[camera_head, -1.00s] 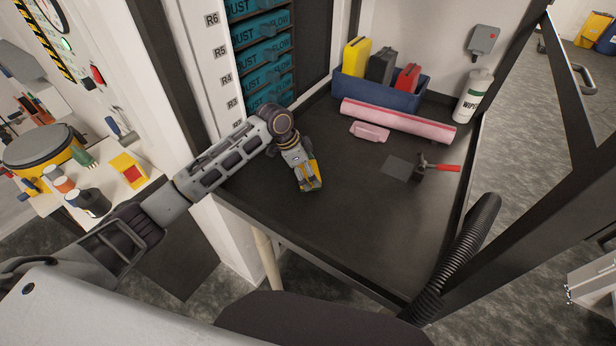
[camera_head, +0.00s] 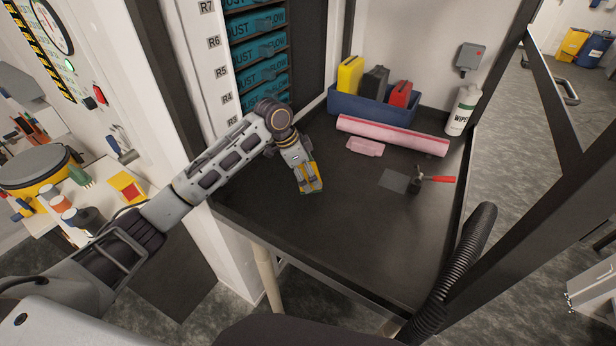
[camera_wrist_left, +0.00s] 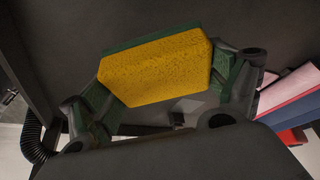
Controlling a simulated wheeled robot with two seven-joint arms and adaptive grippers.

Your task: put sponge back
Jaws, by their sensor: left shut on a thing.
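My left gripper (camera_head: 311,188) is over the left part of the dark bench top in the head view, pointing down. It is shut on the sponge (camera_wrist_left: 155,72), which is yellow with a dark green layer. In the left wrist view the sponge sits between the two fingers. In the head view most of the sponge is hidden by the gripper, and only a little green and yellow shows at the fingertips. I cannot tell whether the sponge touches the bench. My right gripper is not in view.
On the bench (camera_head: 330,255) are a pink roll (camera_head: 392,135), a small pink block (camera_head: 365,147), a dark flat plate (camera_head: 394,180), a red-handled tool (camera_head: 436,179), a blue bin (camera_head: 372,107) with coloured containers, and a wipes bottle (camera_head: 463,110). A black hose (camera_head: 455,270) rises at front right. The bench's front middle is clear.

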